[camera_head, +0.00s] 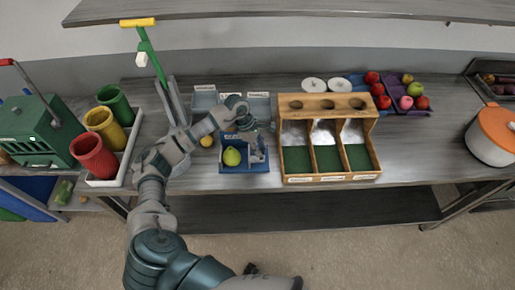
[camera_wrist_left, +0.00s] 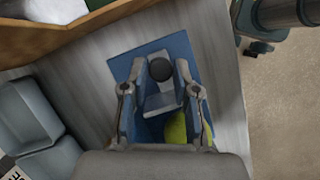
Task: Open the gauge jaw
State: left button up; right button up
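The gauge has a blue base (camera_head: 245,168) on the table in front of me, with a green pear (camera_head: 232,156) resting on it. In the left wrist view, the gauge shows a grey sliding part with a round black knob (camera_wrist_left: 160,69), and the pear (camera_wrist_left: 175,130) is partly hidden behind a finger. My left gripper (camera_head: 252,143) is over the right part of the gauge. In the wrist view its fingers (camera_wrist_left: 161,90) are spread either side of the grey part. I cannot tell whether they touch it. My right gripper is not in view.
A wooden three-compartment box (camera_head: 330,105) stands close to the right of the gauge. Grey bins (camera_head: 205,98) are behind it. A white tray (camera_head: 130,160) with red, yellow and green cups is at left. Trays of fruit and an orange-lidded pot (camera_head: 490,145) are at right.

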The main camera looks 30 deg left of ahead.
pick_arm(q)
jog(key=shift+o, duration=1.4)
jog(key=v, duration=1.2)
jog(key=shift+w, duration=0.15)
